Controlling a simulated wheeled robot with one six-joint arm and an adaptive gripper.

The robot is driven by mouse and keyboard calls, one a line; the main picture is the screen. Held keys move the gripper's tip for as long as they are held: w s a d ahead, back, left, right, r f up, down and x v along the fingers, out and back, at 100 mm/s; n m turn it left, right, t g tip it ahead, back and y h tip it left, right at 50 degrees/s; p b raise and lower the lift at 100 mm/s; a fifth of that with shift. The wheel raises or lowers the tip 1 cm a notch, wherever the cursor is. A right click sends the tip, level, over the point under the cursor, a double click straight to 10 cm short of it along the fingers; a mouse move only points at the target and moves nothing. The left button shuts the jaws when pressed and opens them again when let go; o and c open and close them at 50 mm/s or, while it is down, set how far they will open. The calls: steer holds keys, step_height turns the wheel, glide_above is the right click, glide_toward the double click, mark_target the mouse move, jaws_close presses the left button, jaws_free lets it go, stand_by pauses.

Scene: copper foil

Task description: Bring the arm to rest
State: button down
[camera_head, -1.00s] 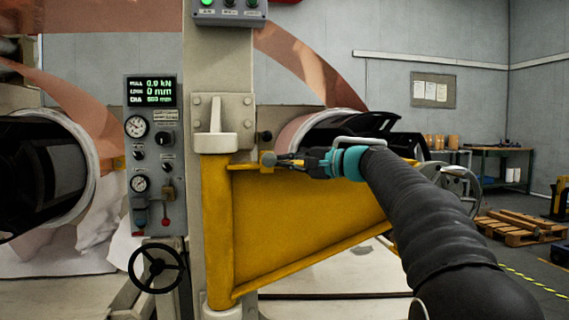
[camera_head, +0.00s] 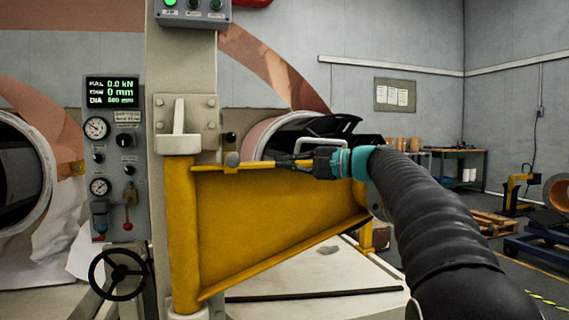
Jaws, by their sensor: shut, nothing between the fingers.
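My gripper (camera_head: 287,162), with dark fingers and a teal wrist, is at the end of my black sleeved arm. It points left along the top edge of a yellow swing bracket (camera_head: 265,220). The fingers are shut with nothing seen between them. The fingertips are near a round knob (camera_head: 232,159) on the bracket's top edge; I cannot tell whether they touch it. My arm reaches in from the lower right.
A grey post (camera_head: 180,70) carries the bracket. A control panel (camera_head: 113,150) with a lit display and a black handwheel (camera_head: 119,274) are at left. A copper foil roll (camera_head: 262,138) is behind the bracket. Workbench (camera_head: 458,165), pallet (camera_head: 490,222) and blue cart (camera_head: 545,245) stand right. Grey floor lies between.

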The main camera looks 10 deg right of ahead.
step_height(320, 180, down, 10)
steer(key=w+d+f+m+h, duration=0.1)
steer(key=w+d+h, duration=0.1)
steer(key=d+h, duration=0.1)
steer(key=s+f+g+h, duration=0.2)
steer(key=s+f+h, duration=0.45)
steer(key=f, duration=0.65)
steer(key=s+f+n+h, duration=0.1)
steer(key=s+f, duration=0.3)
steer(key=s, duration=0.7)
steer(key=s+f+n+g+h, duration=0.1)
steer(key=s+f+n, duration=0.3)
steer(key=s, duration=0.7)
steer(key=s+f+n+h, duration=0.3)
steer(key=s+f, duration=0.2)
steer(key=s, duration=0.6)
steer(key=shift+a+g+p, duration=0.25)
steer(key=shift+g+p, duration=0.15)
steer(key=shift+p, duration=0.05)
